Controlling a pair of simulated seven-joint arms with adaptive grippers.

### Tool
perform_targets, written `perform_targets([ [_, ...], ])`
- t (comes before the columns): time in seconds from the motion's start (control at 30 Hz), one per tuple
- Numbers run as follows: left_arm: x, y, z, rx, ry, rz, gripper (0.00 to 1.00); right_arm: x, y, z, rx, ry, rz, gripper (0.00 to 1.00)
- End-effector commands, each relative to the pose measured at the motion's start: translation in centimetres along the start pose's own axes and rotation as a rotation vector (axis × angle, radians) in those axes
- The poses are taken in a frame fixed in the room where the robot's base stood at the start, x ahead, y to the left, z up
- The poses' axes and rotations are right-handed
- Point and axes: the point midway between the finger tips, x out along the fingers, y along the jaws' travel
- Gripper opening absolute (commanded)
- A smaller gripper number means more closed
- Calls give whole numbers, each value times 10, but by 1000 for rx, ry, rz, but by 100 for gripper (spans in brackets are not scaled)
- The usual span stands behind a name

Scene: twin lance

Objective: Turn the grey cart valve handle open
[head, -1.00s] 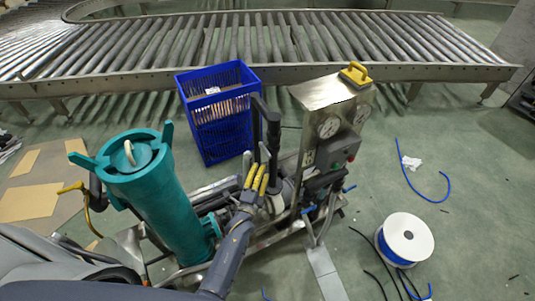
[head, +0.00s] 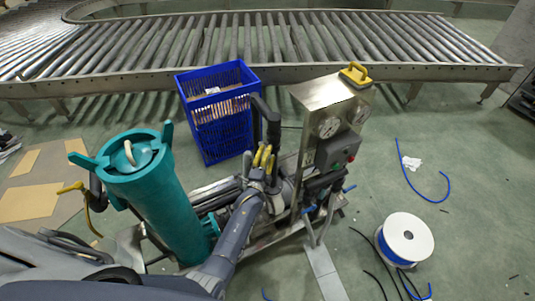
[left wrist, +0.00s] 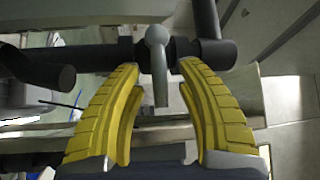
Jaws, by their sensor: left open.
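The grey valve handle (left wrist: 160,75) shows in the left wrist view as a short lever with a rounded head, on a dark pipe (left wrist: 85,62). My left gripper (left wrist: 158,92) is open, with its yellow ribbed fingers on either side of the lever. A gap shows between the lever and each finger. In the head view my left gripper (head: 264,157) is over the middle of the cart, beside a black upright pipe (head: 272,128). The handle cannot be made out there. My right gripper is not in view.
The cart carries a teal vessel (head: 165,205) on the left and a steel gauge panel (head: 322,93) with a grey box (head: 338,150) on the right. A blue crate (head: 222,130) stands behind. A white cable spool (head: 408,237) lies on the floor at right.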

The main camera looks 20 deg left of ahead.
Motion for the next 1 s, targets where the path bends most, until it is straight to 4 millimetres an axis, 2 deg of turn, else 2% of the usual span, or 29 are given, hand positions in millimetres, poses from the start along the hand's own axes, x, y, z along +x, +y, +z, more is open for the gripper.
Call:
perform_targets([
  [0.1,0,0,0,0,0,0,40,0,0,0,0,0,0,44],
  [0.4,0,0,0,0,0,0,5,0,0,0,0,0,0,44],
  [0.47,0,0,0,0,0,0,0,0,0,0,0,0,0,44],
  [1.0,0,-1,-1,0,2,-1,0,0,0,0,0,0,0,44],
])
